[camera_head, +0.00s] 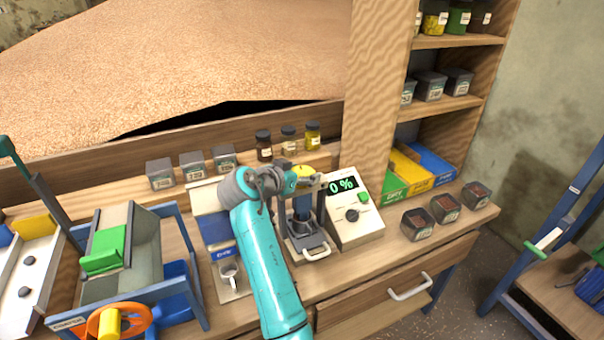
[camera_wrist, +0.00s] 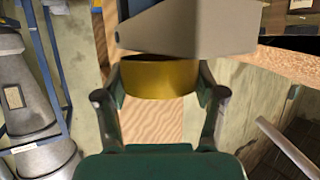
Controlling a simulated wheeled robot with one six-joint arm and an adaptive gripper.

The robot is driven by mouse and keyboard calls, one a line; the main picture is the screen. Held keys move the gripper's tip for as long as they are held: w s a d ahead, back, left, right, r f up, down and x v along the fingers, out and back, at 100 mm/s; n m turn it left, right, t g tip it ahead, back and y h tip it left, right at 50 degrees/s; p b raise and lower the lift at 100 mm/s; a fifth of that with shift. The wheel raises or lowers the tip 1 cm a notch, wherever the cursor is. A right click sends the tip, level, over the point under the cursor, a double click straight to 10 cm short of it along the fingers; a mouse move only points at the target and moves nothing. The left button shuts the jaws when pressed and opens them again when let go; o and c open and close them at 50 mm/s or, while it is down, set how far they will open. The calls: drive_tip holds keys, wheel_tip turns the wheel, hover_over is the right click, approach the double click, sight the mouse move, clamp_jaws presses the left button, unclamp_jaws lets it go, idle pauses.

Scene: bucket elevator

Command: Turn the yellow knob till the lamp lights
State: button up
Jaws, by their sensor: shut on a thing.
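The yellow knob (camera_head: 303,171) shows as a small patch beside my gripper (camera_head: 306,180), above a dark upright device with a pale handle (camera_head: 317,252). In the wrist view my gripper (camera_wrist: 160,82) has one finger on each side of the yellow knob (camera_wrist: 158,79) and is shut on it. A beige-grey block (camera_wrist: 188,28) hides the knob's upper part. Next to it stands a pale box (camera_head: 356,228) with a green "0 %" display (camera_head: 343,186), a dark dial and a green button-like part (camera_head: 364,197). I cannot make out a lit lamp.
Dark-lidded jars (camera_head: 288,142) stand behind my gripper, by a wooden post (camera_head: 372,90). A cup (camera_head: 229,273) stands left of the device. Several dark bins (camera_head: 446,208) sit at right. An orange wheel (camera_head: 130,322) is at front left.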

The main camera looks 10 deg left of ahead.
drive_tip(key=shift+f, duration=0.1)
idle(0.3)
drive_tip(key=o, duration=1.2)
drive_tip(key=shift+c, duration=0.2)
drive_tip(key=v, duration=0.7)
drive_tip(key=shift+a, duration=0.2)
drive_tip(key=shift+s, duration=0.15)
